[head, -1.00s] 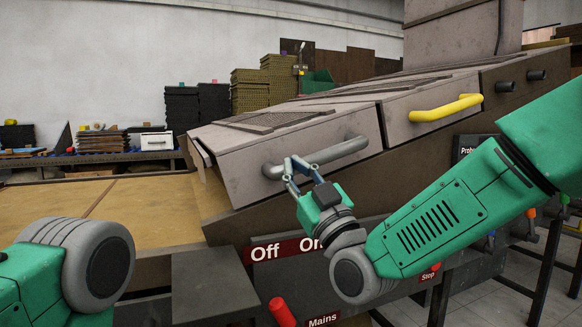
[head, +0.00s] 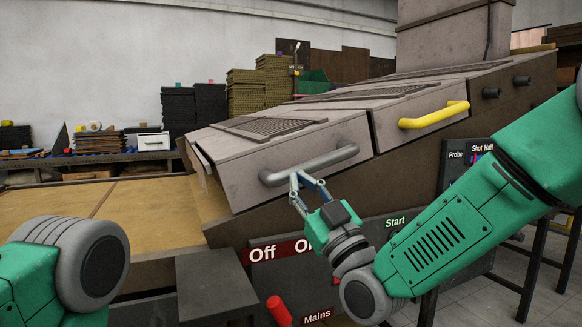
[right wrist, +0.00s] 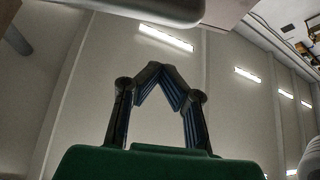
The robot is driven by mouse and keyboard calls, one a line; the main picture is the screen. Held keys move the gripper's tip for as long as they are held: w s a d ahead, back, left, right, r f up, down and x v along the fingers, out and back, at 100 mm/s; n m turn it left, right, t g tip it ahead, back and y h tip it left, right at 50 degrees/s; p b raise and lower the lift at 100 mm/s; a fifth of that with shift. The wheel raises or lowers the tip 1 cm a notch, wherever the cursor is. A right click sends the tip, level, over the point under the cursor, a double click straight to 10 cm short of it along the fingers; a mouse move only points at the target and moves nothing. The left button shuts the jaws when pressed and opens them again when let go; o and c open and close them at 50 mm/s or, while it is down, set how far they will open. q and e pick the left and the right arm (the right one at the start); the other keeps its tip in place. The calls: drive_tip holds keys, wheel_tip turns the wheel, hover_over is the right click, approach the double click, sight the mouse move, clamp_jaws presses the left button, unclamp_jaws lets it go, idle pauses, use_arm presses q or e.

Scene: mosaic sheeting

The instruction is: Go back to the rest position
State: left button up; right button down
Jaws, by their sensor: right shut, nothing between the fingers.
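My right gripper (head: 297,173) is shut and empty, its blue fingers bent together at the tips. In the head view its tips overlap the lower edge of the grey bar handle (head: 318,162) on the machine's front hood; I cannot tell whether they touch. The right wrist view shows the fingertips (right wrist: 158,70) meeting with nothing between them, against wall and ceiling lights. Part of my left arm shows at the lower left of the head view, but its gripper is out of frame.
The machine's sloping hood (head: 225,165) has a yellow handle (head: 434,116) further up. Below are an Off/On panel (head: 277,252), a red lever (head: 278,310) and a grey box (head: 213,285). A tan conveyor bed (head: 145,205) extends left. Crates and a bench stand behind.

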drive_tip(key=s+d+f+m+g+h+p, duration=0.2)
drive_tip(key=s+d+f+g+h, duration=0.15)
drive_tip(key=f, duration=0.75)
drive_tip(key=s+d+f+m+g+h+p, duration=0.25)
drive_tip(key=s+d+f, duration=0.2)
drive_tip(key=f, duration=0.55)
drive_tip(key=s+d+f+m+g+h+p, duration=0.1)
drive_tip(key=s+d+f+g+h+p, duration=0.3)
drive_tip(key=f, duration=0.7)
drive_tip(key=s+d+f+m+g+h+p, duration=0.1)
drive_tip(key=s+d+f+g, duration=0.2)
drive_tip(key=s+d, duration=0.2)
drive_tip(key=s+d+f+m+g+h+p, duration=0.1)
drive_tip(key=s+d, duration=0.5)
drive_tip(key=s, duration=0.6)
drive_tip(key=s+d+f+m+g+h+p, duration=0.2)
drive_tip(key=s+d+f+g, duration=0.3)
drive_tip(key=s, duration=0.4)
drive_tip(key=shift+s+d+m+h, duration=0.15)
drive_tip(key=shift+d+m+h, duration=0.3)
drive_tip(key=shift+d, duration=0.2)
